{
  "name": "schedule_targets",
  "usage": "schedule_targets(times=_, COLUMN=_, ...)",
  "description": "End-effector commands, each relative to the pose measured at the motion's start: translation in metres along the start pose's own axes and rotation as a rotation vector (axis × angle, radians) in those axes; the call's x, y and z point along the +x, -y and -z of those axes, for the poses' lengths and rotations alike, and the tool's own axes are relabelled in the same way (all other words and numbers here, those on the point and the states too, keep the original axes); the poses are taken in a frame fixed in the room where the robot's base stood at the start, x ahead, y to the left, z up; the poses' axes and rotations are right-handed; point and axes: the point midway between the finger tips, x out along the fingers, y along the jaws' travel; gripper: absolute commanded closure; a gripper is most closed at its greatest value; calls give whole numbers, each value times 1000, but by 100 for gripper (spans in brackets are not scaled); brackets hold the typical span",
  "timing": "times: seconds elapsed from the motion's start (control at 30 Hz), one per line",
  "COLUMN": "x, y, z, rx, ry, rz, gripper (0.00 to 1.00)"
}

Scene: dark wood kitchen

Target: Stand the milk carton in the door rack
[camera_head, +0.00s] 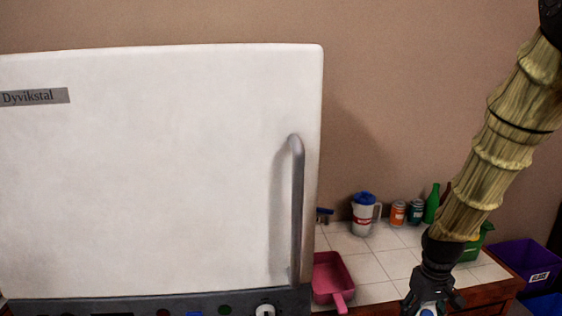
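A white fridge door (150,180) labelled "Dyvikstal" fills the left half of the head view, its outer face toward me. A grey vertical handle (297,215) is near its right edge. I see no milk carton in this view. The door rack and the fridge's inside are hidden behind the door's face. My gripper (432,305) hangs at the bottom edge, right of the door and apart from the handle. Its lower part is cut off, so I cannot tell its opening or whether it holds anything.
A white tiled counter (378,265) holds a pink scoop-like pan (330,278), a blue-lidded jug (364,217), an orange can (397,213), a teal can (415,212) and a green bottle (431,205). A purple bin (525,262) stands at far right. A dark panel (150,306) crosses below the door.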

Motion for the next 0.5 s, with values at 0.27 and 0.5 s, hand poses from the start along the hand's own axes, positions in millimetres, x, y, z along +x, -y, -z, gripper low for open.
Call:
schedule_targets(times=0.27, x=58, y=72, z=22, rx=-3, ry=5, rz=-2, gripper=87)
schedule_targets(times=0.5, x=111, y=138, z=25, rx=1, ry=5, rz=-2, gripper=87)
